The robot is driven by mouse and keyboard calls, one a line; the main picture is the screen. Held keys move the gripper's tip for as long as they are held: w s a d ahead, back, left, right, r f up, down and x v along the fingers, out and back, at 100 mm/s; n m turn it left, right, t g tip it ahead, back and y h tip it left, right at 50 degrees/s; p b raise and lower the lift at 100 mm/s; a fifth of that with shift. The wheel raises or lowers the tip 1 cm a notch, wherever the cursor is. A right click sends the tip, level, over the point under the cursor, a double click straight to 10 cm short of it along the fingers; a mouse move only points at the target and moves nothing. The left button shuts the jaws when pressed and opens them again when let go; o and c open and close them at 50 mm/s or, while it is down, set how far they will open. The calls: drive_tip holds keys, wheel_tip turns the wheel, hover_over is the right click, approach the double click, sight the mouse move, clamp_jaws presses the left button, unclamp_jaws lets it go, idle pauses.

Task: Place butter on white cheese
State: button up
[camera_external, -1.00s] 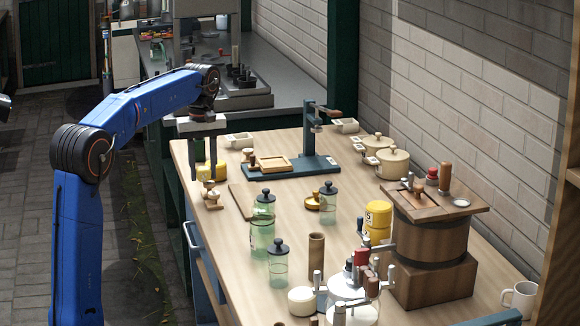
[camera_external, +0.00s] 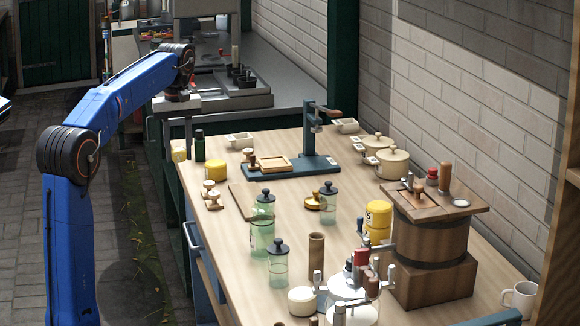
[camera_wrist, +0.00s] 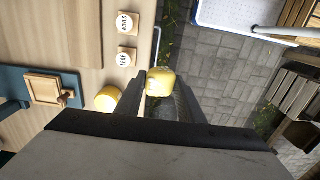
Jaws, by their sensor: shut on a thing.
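My gripper (camera_external: 179,140) is shut on a yellow piece, which I take as the butter (camera_external: 178,153), at the far left edge of the table. The butter also shows between the fingers in the wrist view (camera_wrist: 160,82), with paving behind it. A similar yellow round block (camera_external: 215,170) stands on the table to the right of my gripper; it also shows in the wrist view (camera_wrist: 107,98). A cream round block (camera_external: 301,301) at the table's front may be the white cheese; I cannot tell for sure.
A wooden churn (camera_external: 430,235) stands at right.

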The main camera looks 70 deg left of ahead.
wheel_tip(320, 180, up, 9)
drive_tip(key=shift+r, duration=0.2)
drive_tip(key=shift+w+d+r, duration=0.1)
drive_tip(key=shift+w+r, duration=0.05)
drive_tip(key=shift+r, duration=0.15)
drive_tip(key=w+d+m, duration=0.4)
drive_tip(key=w+d, duration=0.7)
drive_tip(key=d, duration=0.1)
drive_tip(key=m, duration=1.4)
hover_over(303, 293)
drive_tip(key=shift+f, duration=7.6)
drive_tip(key=shift+f, duration=0.4)
